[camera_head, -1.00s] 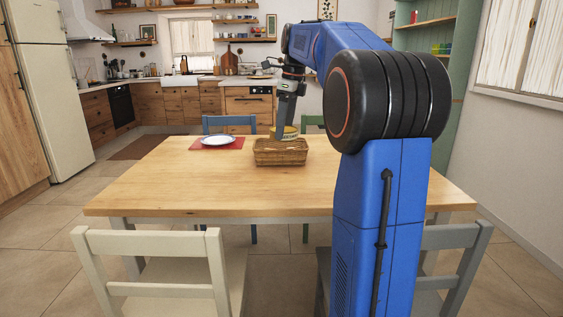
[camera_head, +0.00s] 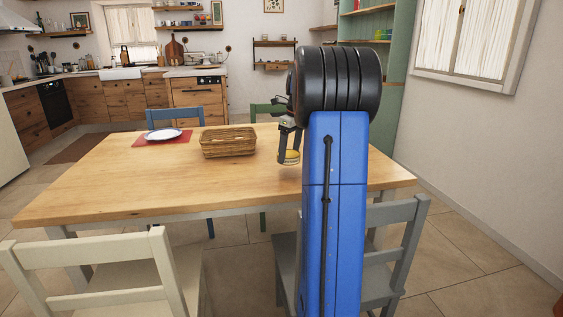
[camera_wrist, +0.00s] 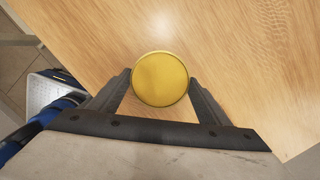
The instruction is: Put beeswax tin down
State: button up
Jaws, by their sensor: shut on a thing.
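The beeswax tin (camera_head: 289,157) is a small round tin with a yellow top. It shows from above in the wrist view (camera_wrist: 160,79), a round yellow lid between the fingers. My gripper (camera_wrist: 160,88) is shut on the tin's sides. In the head view my gripper (camera_head: 287,143) points down over the right part of the wooden table (camera_head: 120,185), right of the wicker basket. Whether the tin touches the tabletop, I cannot tell. My blue arm hides part of the table's right side.
The wicker basket (camera_head: 228,142) stands on the table, left of the tin. A white plate (camera_head: 163,134) lies on a red mat (camera_head: 143,142) farther left. Chairs stand around the table, a white one (camera_head: 95,265) in front. The front middle of the tabletop is clear.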

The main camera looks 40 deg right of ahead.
aim_at(289, 162)
jog(key=shift+f, duration=2.35)
jog(key=shift+f, duration=0.15)
jog(key=o, duration=1.6)
